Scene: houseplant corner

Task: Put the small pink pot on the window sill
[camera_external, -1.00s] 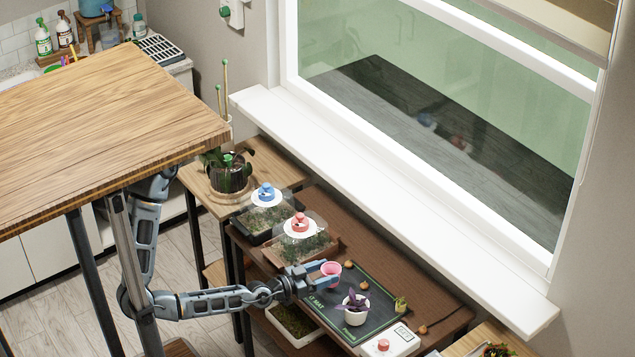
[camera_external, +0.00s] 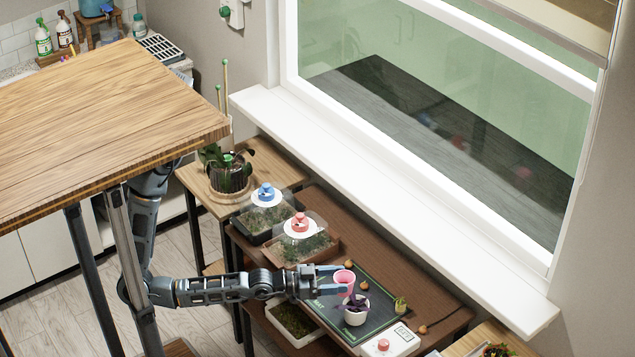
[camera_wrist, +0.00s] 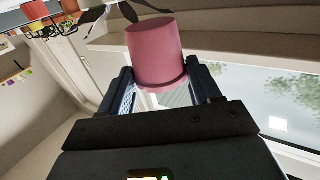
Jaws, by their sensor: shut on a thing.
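The small pink pot (camera_external: 344,279) is between the fingers of my gripper (camera_external: 335,281), above the dark green mat (camera_external: 378,293) on the brown bench. In the wrist view the pink pot (camera_wrist: 156,52) fills the space between the two fingers of my gripper (camera_wrist: 160,84), which is shut on it. The white window sill (camera_external: 400,210) runs along the window behind the bench, up and to the right of the pot. Its visible top is bare.
A white pot with a purple plant (camera_external: 356,312) stands just below the held pot in the picture, partly overlapped by it. Two domed trays with a blue knob (camera_external: 266,194) and a red knob (camera_external: 300,224) stand left. A small cactus (camera_external: 400,304) and a white scale (camera_external: 395,341) are right.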

